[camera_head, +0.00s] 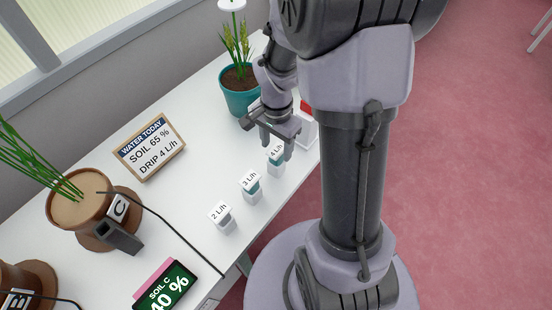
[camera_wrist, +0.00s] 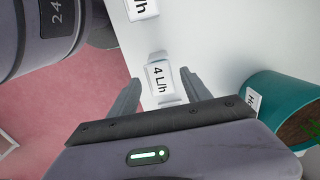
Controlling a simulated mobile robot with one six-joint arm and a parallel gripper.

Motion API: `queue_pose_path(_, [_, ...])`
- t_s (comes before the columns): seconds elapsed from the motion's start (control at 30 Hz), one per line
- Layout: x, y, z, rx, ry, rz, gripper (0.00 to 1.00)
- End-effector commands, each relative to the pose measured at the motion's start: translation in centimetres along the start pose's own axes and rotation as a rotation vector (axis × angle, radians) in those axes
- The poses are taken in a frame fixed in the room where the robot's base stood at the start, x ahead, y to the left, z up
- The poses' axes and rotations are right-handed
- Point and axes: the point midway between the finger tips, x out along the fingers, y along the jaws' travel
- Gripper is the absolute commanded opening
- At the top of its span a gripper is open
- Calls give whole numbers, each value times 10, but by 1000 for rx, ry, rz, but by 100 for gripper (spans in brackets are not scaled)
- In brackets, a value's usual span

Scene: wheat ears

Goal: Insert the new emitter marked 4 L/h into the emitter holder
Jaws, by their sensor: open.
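The 4 L/h emitter (camera_head: 276,158) stands upright on the white table, last in a row with the 3 L/h emitter (camera_head: 251,187) and the 2 L/h emitter (camera_head: 222,217). My gripper (camera_head: 274,150) is open above it. In the wrist view the 4 L/h emitter (camera_wrist: 163,80) lies between and just beyond the fingertips of my gripper (camera_wrist: 160,82), with no visible contact. A dark open-topped block (camera_head: 119,238), perhaps the emitter holder, stands beside pot C (camera_head: 76,205). Its inside is hard to see.
A sign (camera_head: 150,148) reads soil 65 %, drip 4 L/h. A teal pot (camera_head: 240,98) with a plant stands close behind my gripper; it is at the right in the wrist view (camera_wrist: 270,95). A soil C display (camera_head: 166,290) and a black cable (camera_head: 170,228) lie near pot C.

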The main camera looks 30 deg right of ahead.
Motion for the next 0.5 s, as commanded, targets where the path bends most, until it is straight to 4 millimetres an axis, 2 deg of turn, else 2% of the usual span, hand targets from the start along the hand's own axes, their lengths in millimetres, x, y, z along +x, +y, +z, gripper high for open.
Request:
queue_pose_path(0.03, [18,1,0,1,-1,2,56])
queue_pose_path(0.13, [35,1,0,0,-2,3,56])
queue_pose_path(0.33, [34,1,0,0,0,0,56])
queue_pose_path(0.37, [33,1,0,0,0,0,52])
queue_pose_path(0.5, [33,1,0,-1,0,0,25])
